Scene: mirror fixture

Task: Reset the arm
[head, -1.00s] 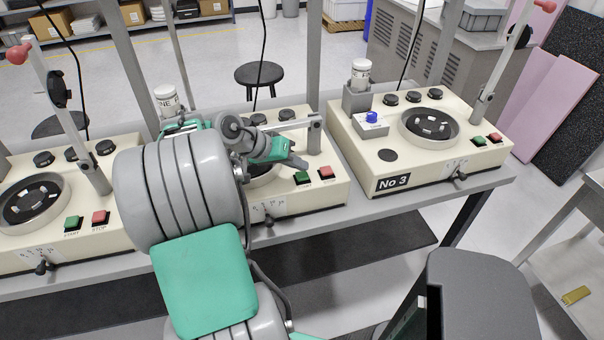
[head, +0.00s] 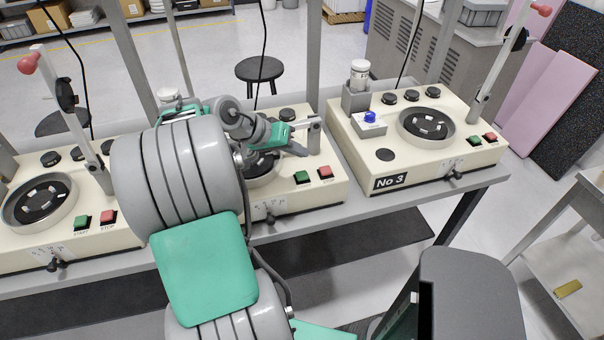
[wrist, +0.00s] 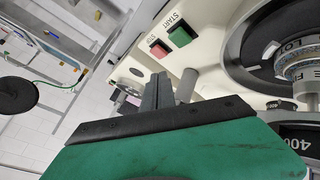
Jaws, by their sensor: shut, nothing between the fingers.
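My arm reaches over the middle cream polishing machine (head: 330,190) on the bench and hides much of it. My gripper (wrist: 158,90) points at the machine's front area in the wrist view, with its dark fingers together and nothing between them. In the head view my gripper (head: 298,148) is small and partly hidden by my wrist, above the machine's right half, near its upright post. The green START button (wrist: 180,37) and red STOP button (wrist: 158,49) show beyond the fingers. The round bowl (wrist: 290,50) lies to the right in the wrist view.
Machine No 3 (head: 470,158) stands to the right with a blue-topped box (head: 370,124) and a white bottle (head: 360,72). Another machine (head: 120,235) stands to the left with an upright, red-knobbed arm (head: 30,64). Grey frame posts rise behind the bench. A black stool (head: 260,70) stands beyond.

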